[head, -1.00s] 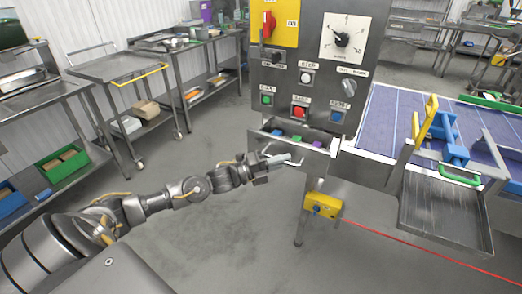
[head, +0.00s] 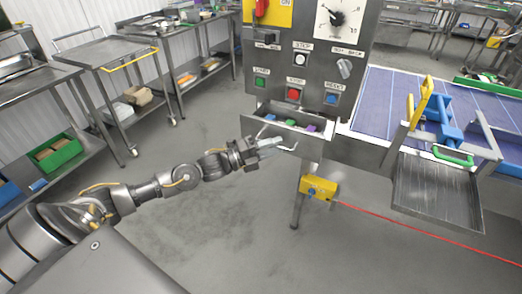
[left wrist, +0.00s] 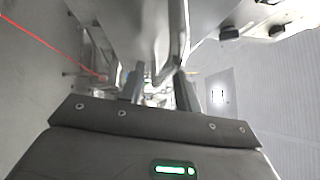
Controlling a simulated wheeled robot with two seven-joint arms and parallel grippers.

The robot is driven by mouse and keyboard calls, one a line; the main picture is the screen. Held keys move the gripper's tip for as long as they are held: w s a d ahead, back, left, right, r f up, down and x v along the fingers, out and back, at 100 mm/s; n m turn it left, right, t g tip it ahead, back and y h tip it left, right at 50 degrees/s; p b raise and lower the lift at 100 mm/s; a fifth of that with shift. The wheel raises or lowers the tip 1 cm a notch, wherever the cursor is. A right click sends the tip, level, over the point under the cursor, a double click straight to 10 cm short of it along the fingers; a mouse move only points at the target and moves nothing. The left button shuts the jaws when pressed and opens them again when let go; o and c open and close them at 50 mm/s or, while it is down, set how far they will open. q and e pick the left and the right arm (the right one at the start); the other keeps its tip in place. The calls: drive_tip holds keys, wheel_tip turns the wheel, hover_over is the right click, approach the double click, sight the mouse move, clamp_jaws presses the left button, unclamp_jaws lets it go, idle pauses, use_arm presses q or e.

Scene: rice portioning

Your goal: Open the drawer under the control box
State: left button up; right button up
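The grey control box (head: 272,68) carries a dial, labels and several coloured buttons. Under it the metal drawer (head: 313,143) stands part way out, and blue, green and purple items (head: 290,123) show inside. A pale bar handle (head: 287,147) is on its front. My left gripper (head: 263,147) is at the handle, in front of the drawer's left half. In the left wrist view its two fingers (left wrist: 160,88) stand apart, with a bright gap between them and a bent metal bar (left wrist: 178,45) near the right finger. Firm contact cannot be told. My right gripper is out of view.
A purple conveyor belt (head: 386,112) and a metal chute (head: 437,190) lie right of the box. A yellow box (head: 318,188) sits below the drawer, with a red line (head: 425,231) running right. Carts stand at the left. The floor (head: 225,235) before the drawer is clear.

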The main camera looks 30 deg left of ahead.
use_arm(q)
drive_tip(key=b+v, duration=0.2)
drive_tip(key=v, duration=0.8)
